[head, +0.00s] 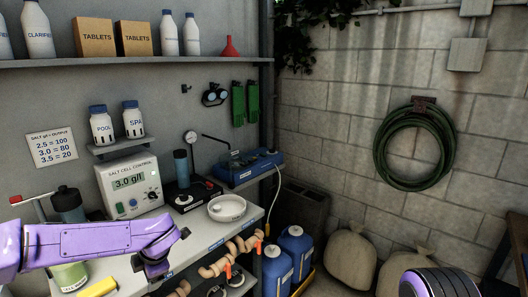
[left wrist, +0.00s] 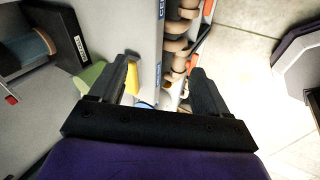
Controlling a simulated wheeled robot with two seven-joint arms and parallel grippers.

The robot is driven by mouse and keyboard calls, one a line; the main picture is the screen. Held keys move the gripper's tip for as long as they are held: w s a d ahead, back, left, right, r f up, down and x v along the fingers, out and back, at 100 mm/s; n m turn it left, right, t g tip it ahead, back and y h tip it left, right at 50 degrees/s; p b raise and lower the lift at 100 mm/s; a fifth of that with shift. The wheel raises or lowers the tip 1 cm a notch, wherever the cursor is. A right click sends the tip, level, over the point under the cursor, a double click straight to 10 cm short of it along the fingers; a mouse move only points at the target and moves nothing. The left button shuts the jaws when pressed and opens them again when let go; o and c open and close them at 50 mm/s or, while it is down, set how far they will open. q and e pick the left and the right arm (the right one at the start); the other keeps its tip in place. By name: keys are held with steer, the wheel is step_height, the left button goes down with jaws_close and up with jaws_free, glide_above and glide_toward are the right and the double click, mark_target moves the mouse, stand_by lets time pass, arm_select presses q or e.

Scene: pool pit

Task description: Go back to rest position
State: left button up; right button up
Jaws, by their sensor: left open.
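My purple left arm comes in from the left in the head view and reaches over the workbench (head: 213,234). My left gripper (head: 153,268) points downward near the bench's front edge. In the left wrist view the gripper (left wrist: 163,88) is open, its two black fingers wide apart with nothing held between them. Below the gap are the bench edge and a row of tan pipe fittings (left wrist: 177,46). A black and purple part of my right arm shows at the bottom right of the head view; its gripper is out of view.
The salt cell control box (head: 130,184) and white dish (head: 227,208) stand behind. Blue containers (head: 297,245) and sacks (head: 350,260) stand on the floor to the right.

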arm_select(q)
steer(key=s+d+f+m+t+b, duration=0.1)
steer(key=s+d+f+m+t, duration=0.1)
steer(key=s+f+m, duration=0.65)
steer(key=s+d+f+m+t+b, duration=0.1)
steer(key=s+f+m+t, duration=0.2)
steer(key=f, duration=1)
steer(key=s+a+f+m+g+b, duration=0.1)
steer(key=s+f+m, duration=0.3)
steer(key=s, duration=0.8)
steer(key=s+a+f+m+g+h+b, duration=0.1)
steer(key=s+f+m+g, duration=0.2)
steer(key=s, duration=1)
step_height(320, 180, down, 3)
steer(key=shift+a+f+m+g+h+b, duration=0.15)
steer(key=shift+a+m+g+h+b, duration=0.2)
steer(key=shift+m, duration=0.2)
